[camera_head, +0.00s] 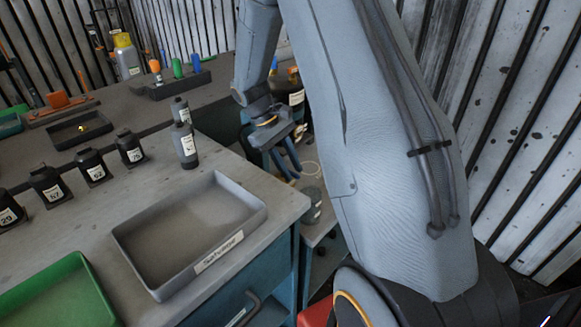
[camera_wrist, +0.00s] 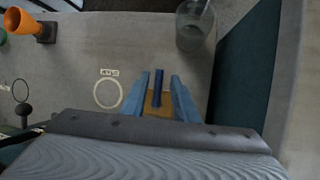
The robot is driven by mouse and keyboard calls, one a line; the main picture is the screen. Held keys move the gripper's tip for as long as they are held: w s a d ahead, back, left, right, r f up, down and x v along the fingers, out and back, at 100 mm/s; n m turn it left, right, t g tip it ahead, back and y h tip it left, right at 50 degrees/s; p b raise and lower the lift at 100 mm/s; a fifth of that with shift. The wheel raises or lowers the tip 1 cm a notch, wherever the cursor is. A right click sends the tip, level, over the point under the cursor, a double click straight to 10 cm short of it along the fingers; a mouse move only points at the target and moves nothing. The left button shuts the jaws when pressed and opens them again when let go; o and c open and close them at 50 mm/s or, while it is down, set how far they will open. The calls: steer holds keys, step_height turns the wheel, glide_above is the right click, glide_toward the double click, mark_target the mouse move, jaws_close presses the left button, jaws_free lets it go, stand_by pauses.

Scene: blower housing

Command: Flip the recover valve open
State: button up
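My gripper (camera_head: 293,172) hangs low beyond the workbench corner in the head view, fingers pointing down. In the wrist view my gripper (camera_wrist: 159,77) has its two blue fingers apart. A dark blue upright bar (camera_wrist: 158,86) shows between them, with a visible gap on each side. It stands by a tan-brown block (camera_wrist: 153,105); these look like a valve handle and body, but no readable label confirms the recover valve. The lower part is hidden by my wrist. Whether the fingers are level with the bar I cannot tell.
A glass jar (camera_wrist: 194,24) stands beyond the fingers, near a dark teal panel (camera_wrist: 244,75) on the right. A white ring (camera_wrist: 107,94) and an orange funnel (camera_wrist: 17,20) are left. The bench holds a grey tray (camera_head: 130,268) and small black bottles (camera_head: 91,168).

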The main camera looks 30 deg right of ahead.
steer(key=shift+w+r, duration=0.1)
steer(key=shift+r, duration=0.05)
steer(key=v, duration=0.7)
steer(key=shift+r+b, duration=0.2)
steer(key=shift+b, duration=0.25)
steer(key=shift+a+r, duration=0.1)
steer(key=shift+a, duration=0.05)
